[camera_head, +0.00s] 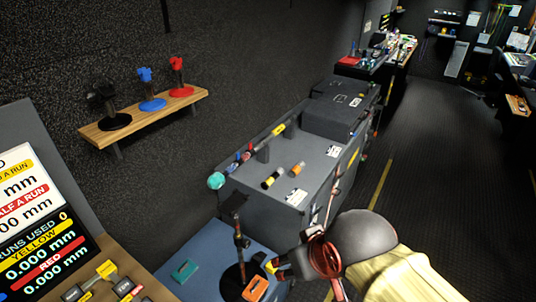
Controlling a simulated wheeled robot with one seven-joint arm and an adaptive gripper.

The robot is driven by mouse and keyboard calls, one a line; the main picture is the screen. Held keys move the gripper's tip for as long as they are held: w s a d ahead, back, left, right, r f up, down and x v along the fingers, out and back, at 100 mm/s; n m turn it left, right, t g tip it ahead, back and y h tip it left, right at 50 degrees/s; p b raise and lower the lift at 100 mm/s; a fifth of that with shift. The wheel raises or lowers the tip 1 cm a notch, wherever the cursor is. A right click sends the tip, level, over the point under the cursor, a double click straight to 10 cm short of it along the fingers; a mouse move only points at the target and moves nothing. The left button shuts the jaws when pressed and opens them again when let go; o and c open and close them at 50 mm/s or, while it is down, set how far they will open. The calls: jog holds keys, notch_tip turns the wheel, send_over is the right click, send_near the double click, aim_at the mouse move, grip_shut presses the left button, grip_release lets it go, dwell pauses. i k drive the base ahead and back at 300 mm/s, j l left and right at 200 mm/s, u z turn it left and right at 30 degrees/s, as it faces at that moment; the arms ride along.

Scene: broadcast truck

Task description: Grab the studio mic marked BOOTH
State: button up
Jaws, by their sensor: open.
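A dark stand-mounted item that looks like a microphone (236,205) stands upright on a round black base on a blue surface (208,256) at the bottom centre. No BOOTH marking can be read on anything in view. My gripper (274,267) is open, just right of the stand's lower part and close to it. Part of the gripper is hidden by my arm, and I cannot tell whether it touches the stand. An orange tag-like piece (256,287) lies by the base. A green one (184,270) lies to the left.
A wooden wall shelf (150,123) holds black (108,104), blue (150,88) and red (178,76) stand-mounted items. A grey case (272,160) with a long pole and small cylinders stands behind the blue surface. A control panel (95,285) is at lower left. Open floor (420,170) lies right.

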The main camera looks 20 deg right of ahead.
aim_at(294, 172)
jog(key=i+l, duration=0.3)
jog(key=l, duration=0.15)
jog(key=i+l+u, duration=0.1)
jog(key=i+l, duration=0.2)
jog(key=l, duration=0.15)
jog(key=i+l, duration=0.3)
jog(key=l, duration=0.15)
jog(key=i+l+u, duration=0.1)
jog(key=i+l, duration=0.2)
jog(key=l, duration=0.15)
